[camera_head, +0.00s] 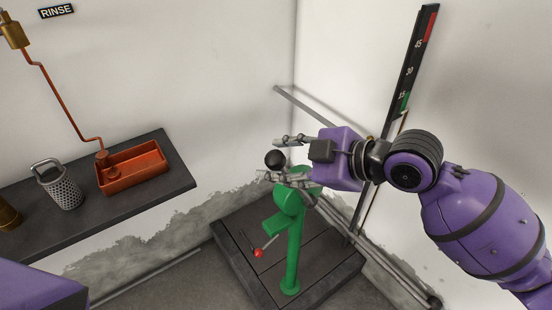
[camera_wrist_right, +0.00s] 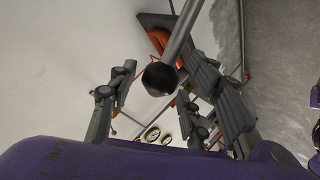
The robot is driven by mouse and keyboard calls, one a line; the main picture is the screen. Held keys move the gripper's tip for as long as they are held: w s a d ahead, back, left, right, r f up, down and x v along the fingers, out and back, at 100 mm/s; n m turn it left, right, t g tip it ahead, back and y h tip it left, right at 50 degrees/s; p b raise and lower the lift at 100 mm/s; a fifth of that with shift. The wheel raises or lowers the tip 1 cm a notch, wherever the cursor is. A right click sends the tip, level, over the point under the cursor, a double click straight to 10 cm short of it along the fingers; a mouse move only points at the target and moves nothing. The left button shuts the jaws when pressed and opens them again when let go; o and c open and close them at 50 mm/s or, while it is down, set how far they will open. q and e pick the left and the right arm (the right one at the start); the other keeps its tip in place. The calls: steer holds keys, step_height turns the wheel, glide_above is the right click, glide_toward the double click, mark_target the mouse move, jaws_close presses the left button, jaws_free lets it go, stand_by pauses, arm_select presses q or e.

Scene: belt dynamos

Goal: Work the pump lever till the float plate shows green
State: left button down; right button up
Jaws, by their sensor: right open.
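The green pump (camera_head: 293,240) stands on a dark plinth in the corner. The gripper hides much of the lever and the pump's top. A tall black scale board (camera_head: 412,62) on the right wall is red at the top and green lower down. My left gripper is out of view.
A dark shelf (camera_head: 172,188) at left holds an orange basin (camera_head: 130,168), a perforated metal basket (camera_head: 60,188) and a brass vessel (camera_head: 8,215). Grey pipes run along the right wall. Open floor lies left of the plinth (camera_head: 228,250).

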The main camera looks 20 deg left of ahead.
steer(key=v, duration=1)
stand_by(0.7)
